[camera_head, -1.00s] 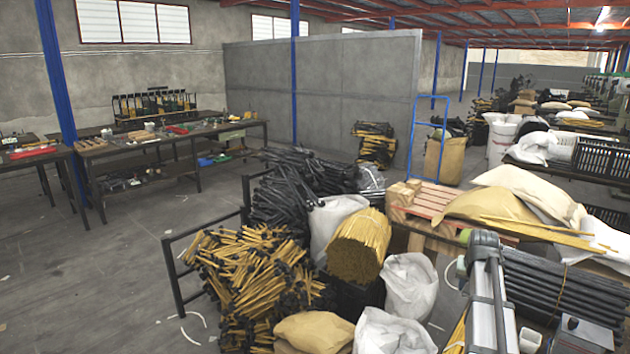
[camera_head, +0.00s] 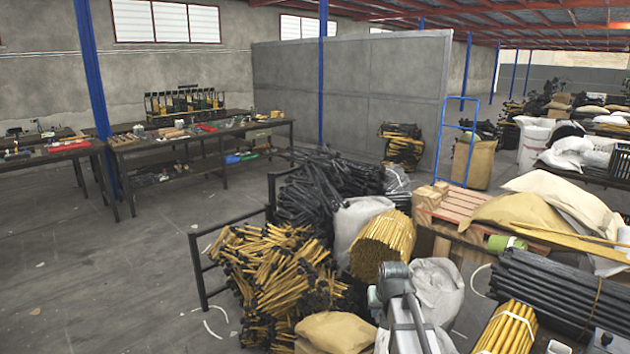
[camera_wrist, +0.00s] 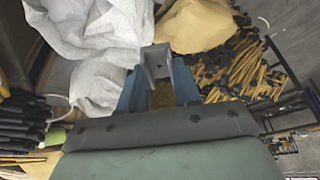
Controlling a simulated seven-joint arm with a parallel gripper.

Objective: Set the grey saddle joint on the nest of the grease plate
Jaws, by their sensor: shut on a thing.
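In the wrist view, my gripper (camera_wrist: 158,78) is shut on a small grey channel-shaped piece, the grey saddle joint (camera_wrist: 156,60). The joint sticks out past the two bluish fingers, with its open side facing up in the picture. The fingers hide part of it. In the head view, part of my arm shows at the bottom, right of centre; I cannot make out the joint there. I cannot pick out the grease plate or its nest in either view.
Bundles of yellow rods (camera_head: 262,275), a white sack (camera_head: 436,290) and a tan sack (camera_head: 335,332) crowd the area near my arm. A dark workbench (camera_head: 200,132) with small items stands at the back left. Open floor (camera_head: 120,270) lies at the left.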

